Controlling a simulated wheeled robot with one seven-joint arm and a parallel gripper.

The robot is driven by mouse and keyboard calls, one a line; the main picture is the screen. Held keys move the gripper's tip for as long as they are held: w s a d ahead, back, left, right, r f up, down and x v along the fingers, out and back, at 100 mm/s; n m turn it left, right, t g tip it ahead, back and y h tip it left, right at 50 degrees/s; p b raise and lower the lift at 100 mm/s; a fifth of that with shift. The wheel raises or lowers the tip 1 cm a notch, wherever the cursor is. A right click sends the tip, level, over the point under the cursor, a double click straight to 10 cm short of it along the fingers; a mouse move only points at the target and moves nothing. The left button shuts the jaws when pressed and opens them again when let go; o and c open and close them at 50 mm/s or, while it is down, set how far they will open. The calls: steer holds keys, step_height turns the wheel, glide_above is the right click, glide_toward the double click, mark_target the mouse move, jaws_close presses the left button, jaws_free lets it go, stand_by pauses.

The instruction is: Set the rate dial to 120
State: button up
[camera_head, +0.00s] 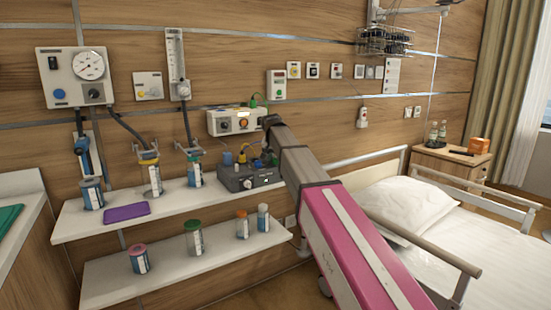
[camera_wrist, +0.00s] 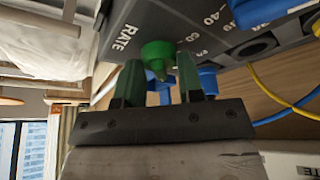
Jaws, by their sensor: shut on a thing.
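The rate dial (camera_wrist: 157,52) is a green knob with a pointed tip on a dark grey panel, beside the word RATE and white numbers including 40. Its tip points toward the bottom of the wrist view; which number it marks I cannot tell. My gripper (camera_wrist: 160,66) is shut on the dial, one finger on each side. In the head view, the dark grey device (camera_head: 236,180) sits on the upper shelf with blue and yellow plugs on top. My arm hides its right part, and the dial cannot be made out there.
Blue and yellow cables (camera_wrist: 290,112) run close beside my gripper. A white box with an orange knob (camera_head: 242,123) is on the wall above the device. The upper shelf (camera_head: 75,222) also holds jars and a purple pad (camera_head: 126,212). A bed (camera_head: 470,245) stands at right.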

steer(key=shift+a+m+g+h, duration=0.1)
steer(key=shift+m+g+h, duration=0.25)
steer(key=shift+m, duration=0.8)
steer(key=shift+m+g+h, duration=0.15)
steer(key=shift+m+h, duration=0.3)
steer(key=shift+m, duration=0.7)
steer(key=o, duration=0.9)
steer(key=v, duration=1)
steer(key=shift+s+r, duration=0.15)
steer(key=shift+r, duration=0.15)
steer(key=shift+a, duration=0.15)
